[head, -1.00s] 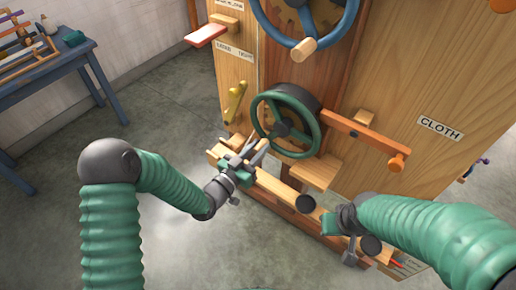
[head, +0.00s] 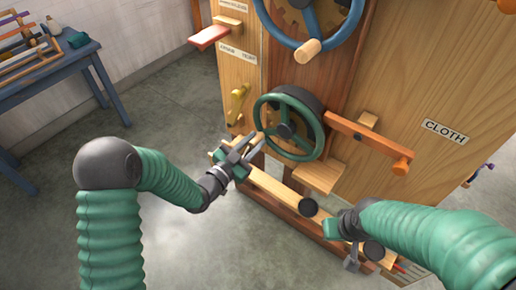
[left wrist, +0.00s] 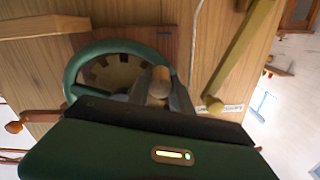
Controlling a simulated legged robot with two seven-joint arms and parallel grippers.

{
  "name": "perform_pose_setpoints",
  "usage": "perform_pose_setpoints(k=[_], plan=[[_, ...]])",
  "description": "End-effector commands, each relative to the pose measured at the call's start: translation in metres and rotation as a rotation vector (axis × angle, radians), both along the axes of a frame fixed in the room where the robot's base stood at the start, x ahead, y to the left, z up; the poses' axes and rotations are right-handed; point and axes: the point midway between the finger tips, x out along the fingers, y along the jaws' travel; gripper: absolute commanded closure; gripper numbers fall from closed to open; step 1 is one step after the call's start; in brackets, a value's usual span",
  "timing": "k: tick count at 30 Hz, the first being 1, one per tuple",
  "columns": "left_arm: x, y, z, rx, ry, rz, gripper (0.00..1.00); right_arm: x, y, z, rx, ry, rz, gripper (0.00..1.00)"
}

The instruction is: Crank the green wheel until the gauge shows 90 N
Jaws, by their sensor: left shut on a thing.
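The green wheel (head: 319,133) is mounted low on the front of the wooden machine. My left gripper (head: 254,143) is at the wheel's left side, and its fingers reach the rim. In the left wrist view the fingers (left wrist: 158,92) are shut on the wheel's wooden knob (left wrist: 159,80), and the green rim (left wrist: 72,72) curves behind it. My right gripper (head: 350,256) hangs low at the right, apart from the wheel; its jaw opening is too small to read. I cannot make out a gauge reading in either view.
A blue wheel (head: 281,40) with a wooden knob sits above. A blue table (head: 68,65) stands far left. The floor between is clear.

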Motion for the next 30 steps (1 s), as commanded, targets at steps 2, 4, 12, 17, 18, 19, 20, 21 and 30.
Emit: perform_pose_setpoints(k=[2,4,12,17,18,19,20,21,30], plan=[[0.003,0.004,0.005,0.061,-0.044,0.001,1.00,0.000,0.000,-0.003,0.000,0.000,0.000,1.00],[0.005,0.007,0.010,0.115,-0.084,0.002,1.00,0.000,0.000,-0.005,0.000,0.000,0.000,1.00],[0.010,0.014,0.033,0.320,-0.235,0.001,1.00,0.000,0.000,-0.015,0.000,0.000,0.000,1.00],[0.011,0.016,0.046,0.430,-0.317,0.001,1.00,0.000,0.000,-0.021,0.000,0.000,0.000,1.00],[0.011,0.016,0.048,0.456,-0.334,0.000,1.00,0.000,0.000,-0.022,0.000,0.000,0.000,1.00],[0.011,0.016,0.051,0.474,-0.347,0.000,1.00,0.000,0.000,-0.023,0.000,0.000,0.000,1.00],[0.011,0.016,0.053,0.490,-0.360,0.000,1.00,0.000,0.000,-0.024,0.000,0.000,0.000,1.00],[0.011,0.016,0.055,0.512,-0.375,0.000,1.00,0.000,0.000,-0.026,0.000,0.000,0.000,1.00],[0.011,0.015,0.069,0.620,-0.454,-0.001,1.00,0.000,0.000,-0.032,0.000,0.000,0.000,1.00]])
